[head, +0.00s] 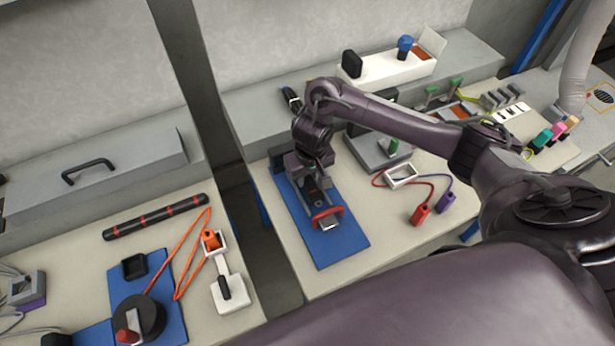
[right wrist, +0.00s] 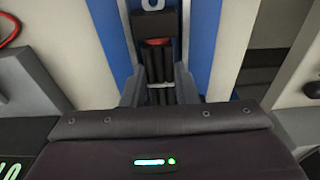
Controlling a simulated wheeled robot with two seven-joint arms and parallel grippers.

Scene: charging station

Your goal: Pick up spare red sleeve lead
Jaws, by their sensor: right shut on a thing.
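My right gripper (head: 318,200) points down over a blue mat (head: 343,251) on the right-hand bench. It is shut on a dark piece with red on it, which I take to be the spare red sleeve lead (head: 327,212). In the right wrist view, a small red patch of the lead (right wrist: 158,42) shows by the dark fingers (right wrist: 160,72). The fingers hide most of the lead, and I cannot tell whether it is clear of the mat. My left gripper is out of view.
A red plug (head: 420,215) and a purple plug (head: 445,203) lie to the right, with cables near a white frame (head: 401,176). A grey block (head: 372,152) stands behind. A gap separates the left bench, which holds an orange cable (head: 181,268).

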